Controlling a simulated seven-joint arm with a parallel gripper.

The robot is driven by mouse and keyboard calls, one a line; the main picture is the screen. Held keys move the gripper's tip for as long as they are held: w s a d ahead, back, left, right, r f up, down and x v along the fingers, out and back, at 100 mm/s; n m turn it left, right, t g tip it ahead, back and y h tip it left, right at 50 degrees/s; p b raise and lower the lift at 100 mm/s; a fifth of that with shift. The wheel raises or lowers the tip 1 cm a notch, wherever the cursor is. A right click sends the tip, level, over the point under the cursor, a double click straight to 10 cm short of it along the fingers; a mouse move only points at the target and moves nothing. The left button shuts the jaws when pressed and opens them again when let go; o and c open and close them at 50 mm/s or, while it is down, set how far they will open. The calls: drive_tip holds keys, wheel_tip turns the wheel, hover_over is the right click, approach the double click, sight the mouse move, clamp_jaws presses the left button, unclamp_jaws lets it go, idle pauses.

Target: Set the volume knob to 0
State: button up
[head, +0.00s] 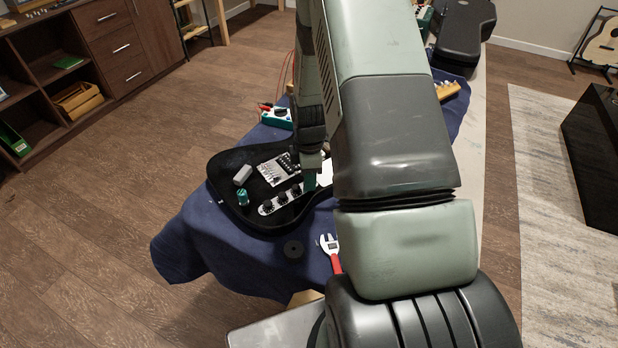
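A black guitar body (228,180) lies on a blue cloth. Its silver control plate (264,208) carries small dark knobs (282,198) in a row. I cannot tell from here which one is the volume knob, and no scale or setting is readable. My gripper (310,182) points down at the right end of the control plate, at or just above it. Its teal fingertip overlaps that end in the picture. I cannot tell whether it touches a knob or whether the fingers are open. My arm hides part of the guitar to the right.
A silver bridge (276,168), a green cylinder (243,198) and a pale block (242,175) are on the guitar. A dark disc (293,249) and a red-handled wrench (331,251) lie on the cloth (200,232) in front. A teal box (276,118) stands behind.

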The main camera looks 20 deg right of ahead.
drive_tip(key=c, duration=0.5)
drive_tip(key=n, duration=1.2)
drive_tip(key=o, duration=0.5)
